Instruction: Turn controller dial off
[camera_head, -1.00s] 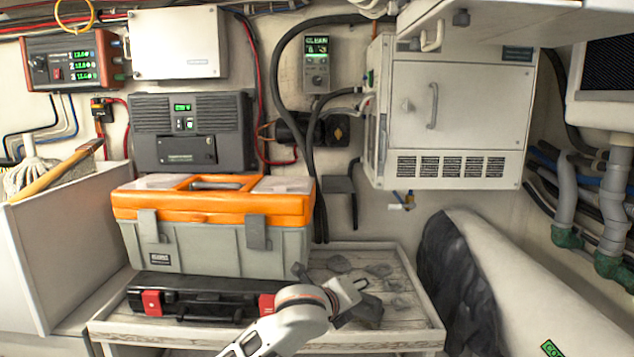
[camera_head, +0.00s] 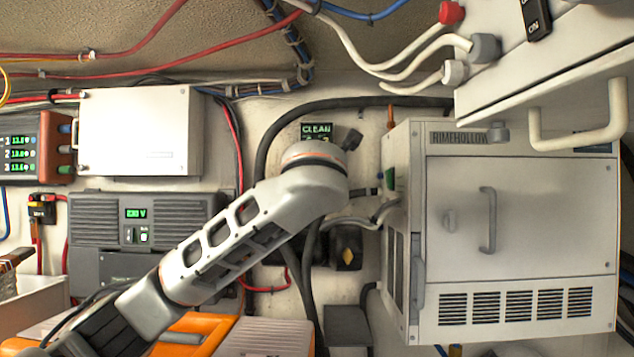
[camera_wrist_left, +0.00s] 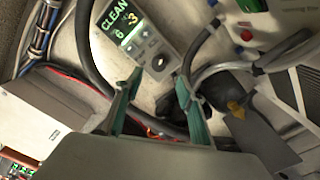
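The controller is a small grey wall unit with a green-lit display reading CLEAN (camera_head: 317,131). In the head view my left arm covers most of it, including the dial. In the left wrist view the controller (camera_wrist_left: 133,38) is tilted, and its round dial (camera_wrist_left: 158,63) shows below the display. My left gripper (camera_wrist_left: 158,80) is open, its two teal fingers apart and pointing at the controller. The dial appears between the fingertips; whether they touch it I cannot tell. In the head view the gripper is mostly hidden behind my arm. My right gripper is not in view.
A white cabinet (camera_head: 520,215) with a handle stands right of the controller. Black hoses (camera_head: 262,150) curve close around it. A grey charger unit (camera_head: 95,235), a white box (camera_head: 135,130) and an orange toolbox lid (camera_head: 190,335) lie to the left.

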